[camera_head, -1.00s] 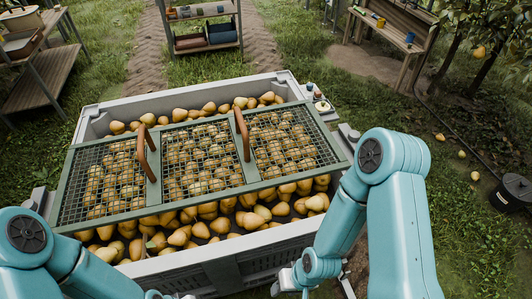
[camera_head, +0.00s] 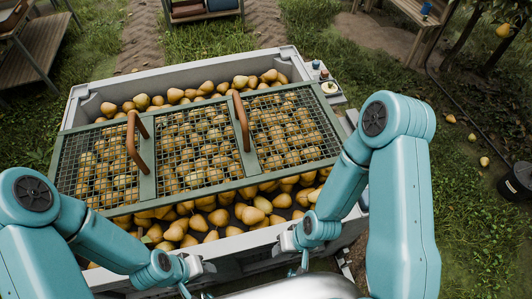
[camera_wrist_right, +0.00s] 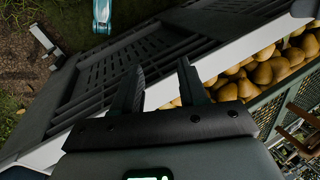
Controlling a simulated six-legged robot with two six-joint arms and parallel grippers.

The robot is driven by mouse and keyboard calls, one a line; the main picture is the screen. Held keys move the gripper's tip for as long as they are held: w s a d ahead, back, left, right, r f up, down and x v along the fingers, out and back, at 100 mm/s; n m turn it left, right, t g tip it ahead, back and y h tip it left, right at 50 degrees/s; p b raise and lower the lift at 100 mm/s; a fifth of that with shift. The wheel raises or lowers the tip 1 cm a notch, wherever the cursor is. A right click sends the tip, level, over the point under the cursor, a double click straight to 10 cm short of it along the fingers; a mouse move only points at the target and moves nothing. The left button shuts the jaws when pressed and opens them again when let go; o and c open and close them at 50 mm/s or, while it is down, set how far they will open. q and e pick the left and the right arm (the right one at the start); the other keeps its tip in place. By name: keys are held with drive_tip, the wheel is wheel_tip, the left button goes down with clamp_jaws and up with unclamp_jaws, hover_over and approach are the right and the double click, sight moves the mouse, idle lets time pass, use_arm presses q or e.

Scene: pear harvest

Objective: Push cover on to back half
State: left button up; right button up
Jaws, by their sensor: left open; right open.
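The cover (camera_head: 147,188) is a green frame with three mesh panels and two brown arched handles. It lies flat across the middle of a grey crate (camera_head: 85,100) full of pears. Pears show uncovered in strips behind and in front of it. My left gripper (camera_head: 190,274) is at the crate's front side, clear of the cover; its fingers are small and partly hidden. My right gripper (camera_head: 291,243) is by the front rim, right of centre. In the right wrist view it (camera_wrist_right: 160,86) is open and empty over the crate's rim, with the cover's edge (camera_wrist_right: 270,100) beyond.
Loose pears (camera_head: 250,214) fill the crate's front strip. A small panel with knobs (camera_head: 328,86) sits at its back right corner. Wooden shelves (camera_head: 35,55) stand at the left, a bench (camera_head: 405,12) at the back right. A dark bucket (camera_head: 518,182) is at the right.

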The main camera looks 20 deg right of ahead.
drive_tip(key=shift+w, duration=0.15)
drive_tip(key=shift+o, duration=1.4)
drive_tip(key=shift+a, duration=0.1)
drive_tip(key=w+t+b, duration=0.1)
drive_tip(key=w, duration=0.1)
drive_tip(key=w+d+n+t+b, duration=0.1)
drive_tip(key=w, duration=0.1)
drive_tip(key=w+t+b, duration=0.1)
drive_tip(key=w, duration=0.2)
drive_tip(key=shift+d+f+n+h, duration=0.25)
drive_tip(key=shift+f+n+h, duration=0.05)
drive_tip(key=shift+n+h, duration=0.1)
drive_tip(key=w+d+r+n+t+h+b, duration=0.15)
drive_tip(key=w+t+b, duration=0.45)
drive_tip(key=w, duration=0.6)
drive_tip(key=w+a+r+t+b, duration=0.2)
drive_tip(key=w+r+t+b, duration=0.2)
drive_tip(key=r+b, duration=0.5)
drive_tip(key=w+n+y+b, duration=0.1)
drive_tip(key=w, duration=0.1)
drive_tip(key=shift+w+b, duration=0.3)
drive_tip(key=shift+w, duration=0.1)
